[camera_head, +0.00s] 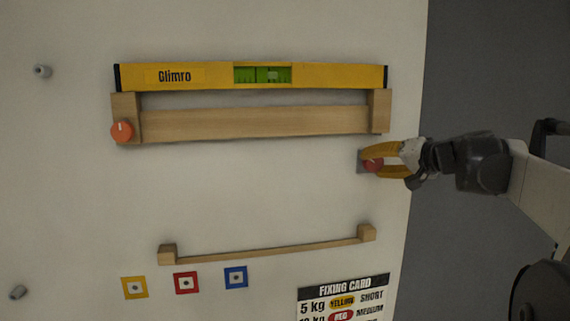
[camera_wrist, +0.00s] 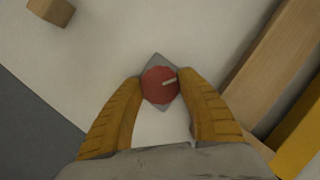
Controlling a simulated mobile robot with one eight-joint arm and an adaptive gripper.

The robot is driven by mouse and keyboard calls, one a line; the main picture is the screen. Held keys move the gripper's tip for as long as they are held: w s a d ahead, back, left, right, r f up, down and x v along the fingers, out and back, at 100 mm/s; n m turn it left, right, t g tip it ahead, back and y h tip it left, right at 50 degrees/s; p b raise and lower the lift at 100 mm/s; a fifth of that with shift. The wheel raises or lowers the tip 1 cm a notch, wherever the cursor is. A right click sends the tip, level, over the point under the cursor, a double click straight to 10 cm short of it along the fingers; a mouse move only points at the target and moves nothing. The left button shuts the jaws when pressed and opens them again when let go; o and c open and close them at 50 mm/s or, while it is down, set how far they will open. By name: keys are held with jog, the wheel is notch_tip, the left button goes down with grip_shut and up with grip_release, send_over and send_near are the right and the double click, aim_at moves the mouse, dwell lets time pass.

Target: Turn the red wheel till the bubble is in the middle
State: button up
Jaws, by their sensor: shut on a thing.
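The red wheel (camera_head: 373,165) sits on a small grey plate on the white wall, right of and below the yellow level (camera_head: 210,76). It also shows in the wrist view (camera_wrist: 158,91), with a white mark pointing right. My gripper (camera_head: 374,160) reaches in from the right. Its yellow fingers are shut on the wheel's two sides, as the wrist view shows (camera_wrist: 160,84). The level lies on a wooden shelf (camera_head: 250,123). The bubble (camera_head: 272,76) in its green vial looks a little right of the middle.
An orange-red knob (camera_head: 122,131) with a white mark is on the shelf's left end. Below are a wooden rail (camera_head: 260,251), yellow, red and blue square markers, and a fixing card (camera_head: 343,297). Two grey pegs (camera_head: 42,71) stick out at far left.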

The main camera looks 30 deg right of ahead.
jog(key=m+t+y+b, duration=0.1)
jog(key=m, duration=0.1)
jog(key=m+t+b, duration=0.1)
jog(key=m, duration=0.2)
jog(key=shift+f+y+b, duration=0.15)
jog(key=shift+y+b, duration=0.15)
jog(key=shift+y, duration=0.1)
jog(key=shift+m+t+b, duration=0.9)
jog(key=shift+m+b, duration=0.05)
jog(key=shift+m, duration=1.15)
jog(key=o, duration=1.2)
jog(key=shift+w, duration=0.1)
jog(key=shift+s+d, duration=0.15)
jog(key=shift+s, duration=0.35)
jog(key=s, duration=0.3)
jog(key=s+d, duration=0.1)
jog(key=s, duration=0.7)
jog(key=shift+d+f, duration=0.2)
jog(key=shift+f, duration=0.15)
